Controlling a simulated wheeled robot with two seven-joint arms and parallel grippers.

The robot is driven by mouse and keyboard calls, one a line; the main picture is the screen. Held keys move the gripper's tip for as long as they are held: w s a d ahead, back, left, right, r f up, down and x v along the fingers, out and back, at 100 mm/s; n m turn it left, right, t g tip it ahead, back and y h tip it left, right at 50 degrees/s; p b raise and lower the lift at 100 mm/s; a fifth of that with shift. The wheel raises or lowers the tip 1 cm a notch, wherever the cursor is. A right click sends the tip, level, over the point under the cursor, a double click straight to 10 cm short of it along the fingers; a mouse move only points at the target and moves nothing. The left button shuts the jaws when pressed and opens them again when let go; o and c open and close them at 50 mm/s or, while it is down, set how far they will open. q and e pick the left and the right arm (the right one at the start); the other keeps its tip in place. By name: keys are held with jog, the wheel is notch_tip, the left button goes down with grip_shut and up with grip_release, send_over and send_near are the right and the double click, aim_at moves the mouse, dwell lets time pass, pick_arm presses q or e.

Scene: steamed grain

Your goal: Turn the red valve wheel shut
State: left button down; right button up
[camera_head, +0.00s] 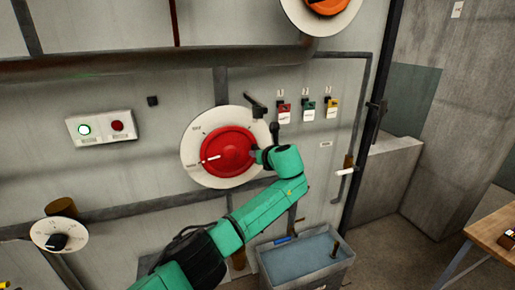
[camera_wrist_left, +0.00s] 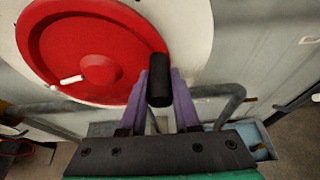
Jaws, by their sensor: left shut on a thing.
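The red valve wheel (camera_head: 225,150) sits on a round white dial plate (camera_head: 193,134) on the grey wall panel. My left gripper (camera_head: 260,156) is at the wheel's right edge. In the left wrist view its purple fingers (camera_wrist_left: 162,88) are shut on the wheel's black handle (camera_wrist_left: 158,62), one finger on each side. The gripper hides the handle in the head view. My right gripper is not in view.
An orange wheel (camera_head: 328,5) on a white plate is above right. Several coloured tags (camera_head: 308,110) hang right of the valve. A panel with green and red buttons (camera_head: 100,127) and a small dial (camera_head: 58,235) are left. A grey bin (camera_head: 305,262) stands below; a wooden table (camera_head: 492,238) is right.

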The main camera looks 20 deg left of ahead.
pick_arm(q)
jog(key=shift+d+f+m, duration=0.1)
jog(key=shift+f+m, duration=0.3)
jog(key=shift+f, duration=0.2)
jog(key=f+m+y+b, duration=0.1)
jog(key=b, duration=0.2)
jog(key=a+f+m+g+y+b, duration=0.1)
jog(key=f+m+b, duration=0.1)
jog(key=b, duration=0.1)
jog(key=s+f+m+y+b, duration=0.1)
jog(key=f+b, duration=0.1)
jog(key=b, duration=0.1)
jog(key=shift+a+f+m, duration=0.1)
jog(key=shift+a+m, duration=0.05)
jog(key=shift+m, duration=0.15)
jog(key=shift+s+a+f+m+g+y+b, duration=0.3)
jog(key=shift+a+f+m+g+y+b, duration=0.15)
jog(key=shift+m+y+b, duration=0.3)
jog(key=c, duration=0.7)
grip_release()
jog(key=shift+o, duration=0.2)
jog(key=shift+d, duration=0.1)
jog(key=shift+r, duration=0.1)
